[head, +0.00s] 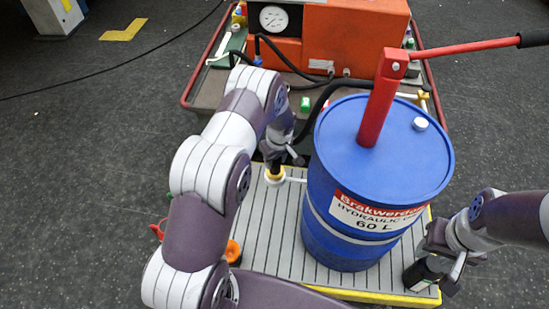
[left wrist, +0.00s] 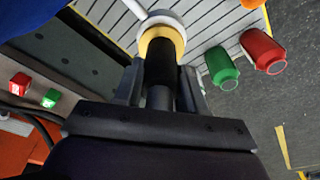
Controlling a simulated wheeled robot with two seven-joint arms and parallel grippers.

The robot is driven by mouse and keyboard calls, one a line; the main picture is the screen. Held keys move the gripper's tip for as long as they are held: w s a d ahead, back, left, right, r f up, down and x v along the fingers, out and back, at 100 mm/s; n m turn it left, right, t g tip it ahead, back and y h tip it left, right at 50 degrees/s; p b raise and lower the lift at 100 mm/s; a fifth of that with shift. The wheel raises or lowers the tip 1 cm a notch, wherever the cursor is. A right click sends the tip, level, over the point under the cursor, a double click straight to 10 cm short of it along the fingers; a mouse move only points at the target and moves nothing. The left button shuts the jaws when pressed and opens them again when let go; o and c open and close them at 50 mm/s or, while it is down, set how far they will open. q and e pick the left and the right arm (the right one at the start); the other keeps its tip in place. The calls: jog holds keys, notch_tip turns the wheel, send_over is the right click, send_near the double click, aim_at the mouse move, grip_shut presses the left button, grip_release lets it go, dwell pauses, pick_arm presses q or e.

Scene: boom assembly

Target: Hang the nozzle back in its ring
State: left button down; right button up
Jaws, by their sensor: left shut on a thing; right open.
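My left gripper (head: 276,152) is shut on the black nozzle (head: 275,168), which points down beside the blue drum (head: 330,215). In the left wrist view the nozzle (left wrist: 160,62) sits between the fingers (left wrist: 160,95), with a yellow collar (left wrist: 162,40) at its far end. The white ring (left wrist: 158,20) shows around and behind the collar. In the head view the ring's white arm (head: 295,180) reaches toward the drum. I cannot tell how deep the nozzle sits in the ring. My right gripper (head: 434,272) is open and empty at the drum's lower right.
The drum carries a red pump with a long handle (head: 465,47). An orange machine with a gauge (head: 272,19) stands behind, with black hoses. The slatted deck (head: 265,225) has a yellow edge. Green (left wrist: 220,66) and red (left wrist: 262,50) containers show in the left wrist view.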

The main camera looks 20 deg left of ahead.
pick_arm(q)
jog(key=shift+f+b, duration=0.55)
jog(key=shift+f, duration=0.05)
dwell(0.6)
jog(key=c, duration=0.9)
grip_release()
jog(key=shift+c, duration=0.2)
jog(key=r+p, duration=0.2)
jog(key=r, duration=0.1)
jog(key=d+r+p, duration=0.1)
jog(key=r+p, duration=0.2)
jog(key=r, duration=0.1)
jog(key=s+r+p, duration=0.1)
jog(key=r+p, duration=0.2)
jog(key=r, duration=0.1)
jog(key=shift+d, duration=0.15)
